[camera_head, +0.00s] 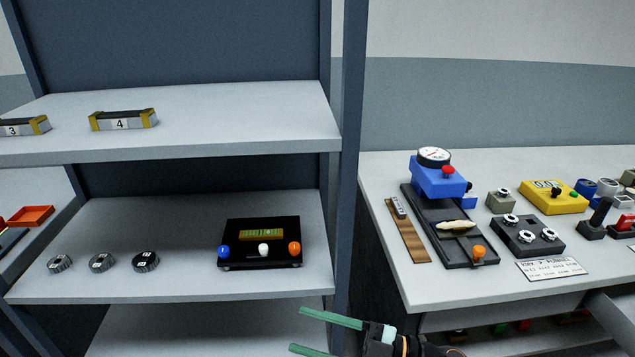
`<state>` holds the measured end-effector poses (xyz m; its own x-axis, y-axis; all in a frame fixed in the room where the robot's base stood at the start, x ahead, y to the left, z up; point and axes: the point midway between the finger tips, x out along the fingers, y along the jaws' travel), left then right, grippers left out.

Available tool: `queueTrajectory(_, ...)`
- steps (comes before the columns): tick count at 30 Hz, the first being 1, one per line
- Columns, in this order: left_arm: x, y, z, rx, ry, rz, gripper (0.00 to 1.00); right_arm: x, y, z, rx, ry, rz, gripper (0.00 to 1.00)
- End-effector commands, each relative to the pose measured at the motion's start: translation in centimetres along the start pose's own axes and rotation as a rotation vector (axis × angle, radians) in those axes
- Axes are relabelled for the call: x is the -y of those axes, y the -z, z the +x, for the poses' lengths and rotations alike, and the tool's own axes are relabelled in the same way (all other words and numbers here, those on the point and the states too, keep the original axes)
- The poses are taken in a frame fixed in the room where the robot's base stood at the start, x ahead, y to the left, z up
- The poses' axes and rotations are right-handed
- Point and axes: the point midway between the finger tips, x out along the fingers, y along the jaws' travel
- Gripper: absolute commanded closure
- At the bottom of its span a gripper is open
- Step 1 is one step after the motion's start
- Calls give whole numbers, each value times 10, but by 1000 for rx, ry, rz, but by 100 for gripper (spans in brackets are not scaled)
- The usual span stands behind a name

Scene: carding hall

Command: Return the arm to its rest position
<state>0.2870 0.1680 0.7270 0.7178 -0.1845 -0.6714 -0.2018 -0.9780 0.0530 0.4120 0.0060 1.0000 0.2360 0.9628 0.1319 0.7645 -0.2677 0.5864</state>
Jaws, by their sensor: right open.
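My right gripper (318,331) shows at the bottom middle of the head view. Its two green fingers point left and stand apart, with nothing between them. It is in front of the lower part of the shelf unit (200,292), below the level of the middle shelf. Part of my right arm shows at the bottom edge, and the rest is out of the picture. My left gripper is not in view.
A black box with coloured knobs (261,262) and several small dark round pieces (101,262) sit on the middle shelf. Numbered blocks (123,120) lie above. The right-hand table (410,286) holds a blue gauge device (437,178), a yellow meter (554,197) and a card (551,268).

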Motion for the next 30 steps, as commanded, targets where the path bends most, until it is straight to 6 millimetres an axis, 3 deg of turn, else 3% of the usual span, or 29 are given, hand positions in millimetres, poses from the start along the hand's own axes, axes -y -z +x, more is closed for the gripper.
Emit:
queueTrajectory(4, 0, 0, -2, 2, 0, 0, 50, -16, -26, -28, 98, -383, 155, 44)
queueTrajectory(8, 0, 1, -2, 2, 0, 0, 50, -4, -71, -77, 305, -648, 317, 44)
queueTrajectory(11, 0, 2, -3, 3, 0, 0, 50, 32, -108, -124, 517, -787, 468, 44)
queueTrajectory(13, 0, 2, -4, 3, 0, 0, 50, 69, -128, -156, 670, -844, 579, 44)
queueTrajectory(18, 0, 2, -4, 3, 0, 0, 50, 153, -147, -209, 945, -865, 797, 44)
queueTrajectory(21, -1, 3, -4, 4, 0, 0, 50, 186, -146, -224, 1033, -850, 877, 44)
queueTrajectory(24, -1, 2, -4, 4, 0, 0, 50, 203, -145, -232, 1078, -837, 919, 44)
queueTrajectory(30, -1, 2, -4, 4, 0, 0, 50, 208, -145, -234, 1090, -832, 929, 44)
